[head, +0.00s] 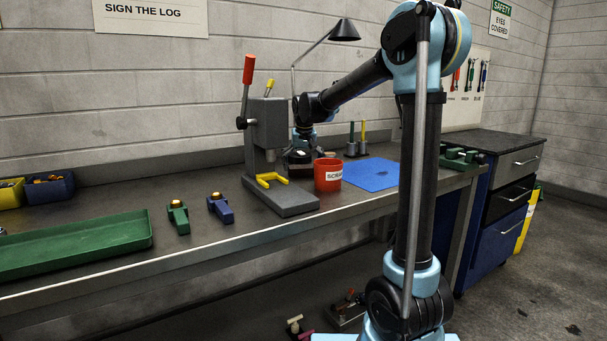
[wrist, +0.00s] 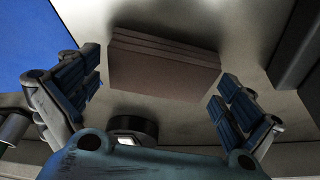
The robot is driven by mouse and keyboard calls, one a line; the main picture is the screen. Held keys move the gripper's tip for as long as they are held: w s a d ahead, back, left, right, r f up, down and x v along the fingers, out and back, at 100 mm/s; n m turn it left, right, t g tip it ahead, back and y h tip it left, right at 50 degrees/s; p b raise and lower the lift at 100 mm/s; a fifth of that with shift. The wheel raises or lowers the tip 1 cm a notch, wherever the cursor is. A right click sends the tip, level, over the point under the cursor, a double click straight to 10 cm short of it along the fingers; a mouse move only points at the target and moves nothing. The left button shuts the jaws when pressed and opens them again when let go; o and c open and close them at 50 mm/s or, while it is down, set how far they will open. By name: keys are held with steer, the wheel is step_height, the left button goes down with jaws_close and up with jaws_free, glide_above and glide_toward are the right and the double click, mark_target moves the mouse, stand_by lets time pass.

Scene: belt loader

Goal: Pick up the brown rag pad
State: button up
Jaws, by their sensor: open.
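The brown rag pad (wrist: 163,65) shows in the wrist view as a stacked, layered block on the bench top. My gripper (wrist: 160,88) is open, with one blue-padded finger to the left of the pad and the other to its lower right. A gap shows on both sides, and the fingers do not appear to touch it. In the head view my gripper (head: 301,150) is low over the bench, behind the red container and beside the press.
The grey press (head: 266,140) stands close left of my gripper. The red container (head: 328,174) is in front, and a blue mat (head: 371,175) lies to the right. A dark round item with a white label (wrist: 132,128) sits near the pad. A desk lamp (head: 344,31) hangs above.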

mark_target(302, 167)
steer(key=c, duration=0.9)
steer(key=shift+o, duration=0.2)
step_height(302, 167, up, 10)
steer(key=o, duration=0.4)
steer(key=shift+c, duration=1.1)
